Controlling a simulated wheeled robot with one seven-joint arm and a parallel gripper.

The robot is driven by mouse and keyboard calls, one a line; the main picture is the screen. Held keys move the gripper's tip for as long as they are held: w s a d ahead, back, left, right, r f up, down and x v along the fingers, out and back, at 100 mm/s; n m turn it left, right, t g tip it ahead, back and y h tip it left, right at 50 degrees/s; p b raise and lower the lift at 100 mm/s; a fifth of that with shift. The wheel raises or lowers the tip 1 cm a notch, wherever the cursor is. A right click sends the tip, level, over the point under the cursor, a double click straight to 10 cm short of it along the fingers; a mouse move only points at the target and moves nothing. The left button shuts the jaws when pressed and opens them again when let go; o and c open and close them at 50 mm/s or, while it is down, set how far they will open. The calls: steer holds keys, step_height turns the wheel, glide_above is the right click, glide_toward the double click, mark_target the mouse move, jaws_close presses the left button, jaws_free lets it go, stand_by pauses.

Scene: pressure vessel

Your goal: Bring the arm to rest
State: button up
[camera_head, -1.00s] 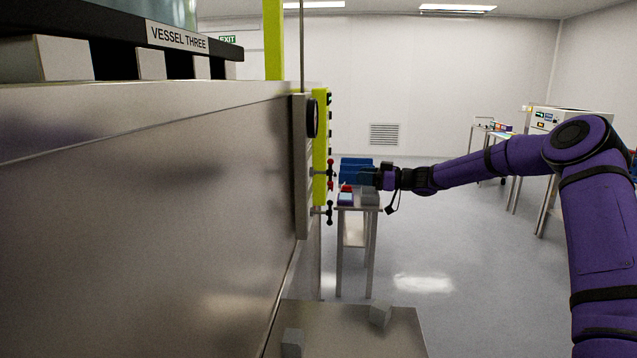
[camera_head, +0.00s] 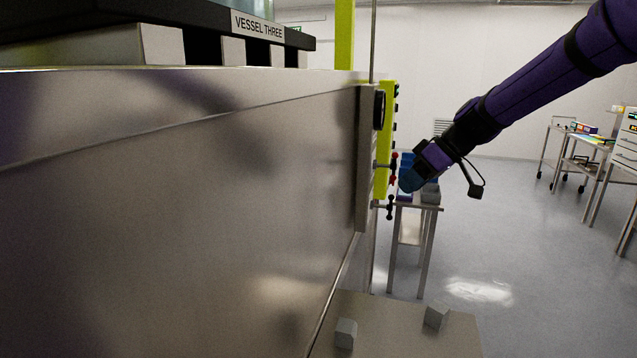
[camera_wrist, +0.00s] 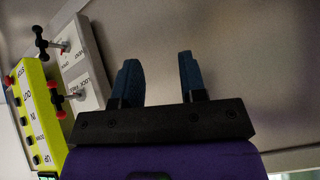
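My purple arm (camera_head: 545,75) reaches in from the upper right of the head view and slopes down to my gripper (camera_head: 408,182). The gripper is in front of the yellow-green control strip, near its handles; I cannot tell the exact gap. In the wrist view my gripper (camera_wrist: 159,68) has its two blue fingers apart, with nothing between them. Behind them is a plain grey metal surface (camera_wrist: 235,60).
The big metal vessel housing (camera_head: 180,200) fills the left. The yellow-green strip (camera_head: 384,140) has buttons; small handles (camera_head: 390,207) stick out beside it. A small stand (camera_head: 411,240) is behind my gripper. Grey blocks (camera_head: 346,333) lie on a low table (camera_head: 400,335). Open floor (camera_head: 540,250) lies right.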

steer(key=s+d+r+m+t+h, duration=0.1)
steer(key=s+d+m+h, duration=0.1)
steer(key=s, duration=0.9)
steer(key=s+d+r+m+t+h, duration=0.1)
steer(key=s+d+m+h, duration=0.2)
steer(key=s, duration=0.9)
steer(key=s+d+r+m+t+h, duration=0.1)
steer(key=s+d+m, duration=0.4)
steer(key=s, duration=0.6)
steer(key=shift+s+d+r+h, duration=0.15)
steer(key=shift+s+r+h, duration=0.05)
steer(key=shift+r+h, duration=0.45)
